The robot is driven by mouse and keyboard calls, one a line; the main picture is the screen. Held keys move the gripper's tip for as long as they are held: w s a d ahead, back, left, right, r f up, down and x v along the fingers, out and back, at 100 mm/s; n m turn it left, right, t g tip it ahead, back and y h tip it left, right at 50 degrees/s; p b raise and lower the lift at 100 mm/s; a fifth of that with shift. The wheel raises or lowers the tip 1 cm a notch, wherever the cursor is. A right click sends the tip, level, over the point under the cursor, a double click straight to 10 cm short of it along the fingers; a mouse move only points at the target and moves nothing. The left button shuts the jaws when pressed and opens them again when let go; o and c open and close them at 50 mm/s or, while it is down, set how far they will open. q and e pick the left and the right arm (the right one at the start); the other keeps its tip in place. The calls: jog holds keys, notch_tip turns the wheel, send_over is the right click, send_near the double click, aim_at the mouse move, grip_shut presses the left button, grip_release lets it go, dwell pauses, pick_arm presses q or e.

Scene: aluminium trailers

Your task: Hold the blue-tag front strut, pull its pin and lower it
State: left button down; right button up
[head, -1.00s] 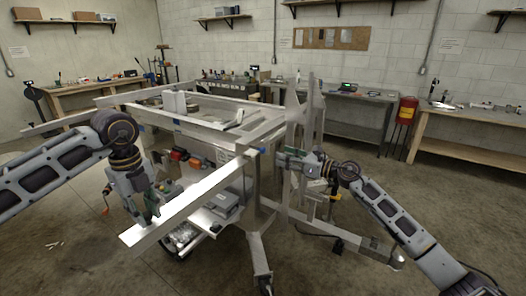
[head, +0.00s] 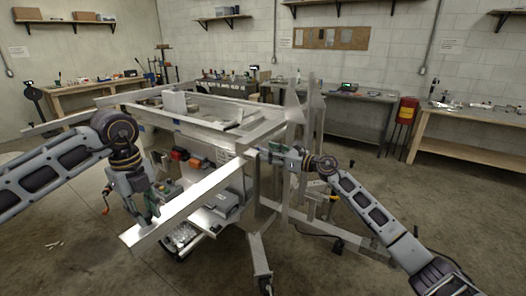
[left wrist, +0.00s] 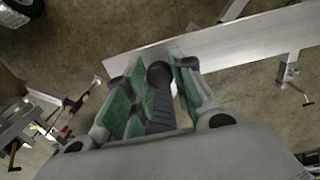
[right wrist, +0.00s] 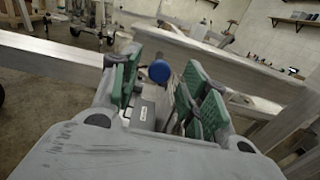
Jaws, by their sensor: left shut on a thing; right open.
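The front strut (head: 190,205) is a long bare aluminium beam, running from the frame corner toward the lower left in the head view. My left gripper (head: 150,219) is shut on it near its outer end. In the left wrist view, a dark round knob (left wrist: 159,75) shows between the fingers (left wrist: 160,85) at the edge of the strut (left wrist: 230,45). My right gripper (head: 270,156) is open at the strut's inner end. In the right wrist view, a blue round pin knob (right wrist: 159,71) lies between its spread fingers (right wrist: 160,90). The pin's shaft is hidden.
The aluminium trailer frame (head: 200,138) stands behind the strut, with upright posts (head: 310,125) at its right. A lower shelf (head: 205,225) holds grey boxes and small parts. A leg (head: 260,262) stands below the corner. Floor is open at the front left.

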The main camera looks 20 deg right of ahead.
aim_at(256, 148)
jog(key=shift+x, duration=1.7)
jog(key=shift+c, duration=0.4)
grip_shut()
